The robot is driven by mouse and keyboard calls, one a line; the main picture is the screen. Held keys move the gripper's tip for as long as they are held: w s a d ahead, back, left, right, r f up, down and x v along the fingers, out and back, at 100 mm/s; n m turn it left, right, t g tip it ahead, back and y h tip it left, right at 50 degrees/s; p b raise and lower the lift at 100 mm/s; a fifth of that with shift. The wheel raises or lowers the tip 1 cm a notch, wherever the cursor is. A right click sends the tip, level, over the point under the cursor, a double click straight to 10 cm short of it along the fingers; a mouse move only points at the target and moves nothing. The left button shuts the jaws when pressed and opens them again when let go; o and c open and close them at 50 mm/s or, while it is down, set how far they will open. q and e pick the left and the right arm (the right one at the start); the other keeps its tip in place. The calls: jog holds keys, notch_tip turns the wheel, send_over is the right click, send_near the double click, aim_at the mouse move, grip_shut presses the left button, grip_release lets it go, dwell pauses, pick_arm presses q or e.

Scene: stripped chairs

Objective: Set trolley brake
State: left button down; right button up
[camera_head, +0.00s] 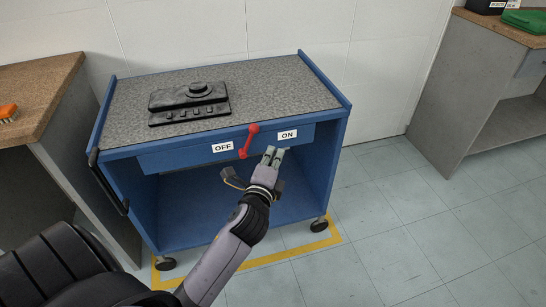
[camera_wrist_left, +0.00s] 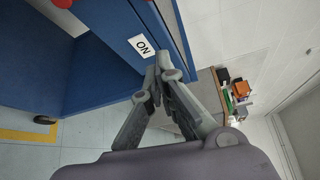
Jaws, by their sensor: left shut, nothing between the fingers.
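The blue trolley (camera_head: 330,150) stands against the wall with a grey speckled top. Its red brake lever (camera_head: 248,141) is on the front panel between the OFF label (camera_head: 222,147) and the ON label (camera_head: 288,135), tilted with its upper end to the right. My left gripper (camera_head: 273,153) is shut and empty in front of the panel, right of the lever and just below the ON label. In the left wrist view the closed fingertips (camera_wrist_left: 157,75) are near the ON label (camera_wrist_left: 142,46), and a bit of red (camera_wrist_left: 62,3) shows at the top edge. My right gripper is not in view.
A black device (camera_head: 190,102) sits on the trolley top. A black handle (camera_head: 108,182) is on its left side. Yellow floor tape (camera_head: 300,250) runs under the castors. Benches stand left (camera_head: 35,85) and right (camera_head: 480,90). The floor at right is clear.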

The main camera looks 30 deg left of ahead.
aim_at(255, 127)
pick_arm(q)
jog(key=w+a, duration=0.5)
jog(key=a, duration=0.1)
jog(key=shift+w+f+b, duration=0.1)
jog(key=shift+w+b, duration=0.15)
jog(key=shift+b, duration=0.1)
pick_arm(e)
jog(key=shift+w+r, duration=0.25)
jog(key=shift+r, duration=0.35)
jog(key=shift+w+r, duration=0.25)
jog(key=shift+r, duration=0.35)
pick_arm(q)
jog(key=shift+s, duration=0.1)
jog(key=n, duration=0.1)
jog(key=s+a+r+n+t+b, duration=0.1)
jog(key=s+a+n, duration=0.1)
jog(key=shift+s+r+n+t+y+b, duration=0.25)
jog(key=shift+r+n+t+y+b, duration=0.05)
jog(key=shift+n+t+b, duration=0.1)
jog(key=shift+s+a+r, duration=0.2)
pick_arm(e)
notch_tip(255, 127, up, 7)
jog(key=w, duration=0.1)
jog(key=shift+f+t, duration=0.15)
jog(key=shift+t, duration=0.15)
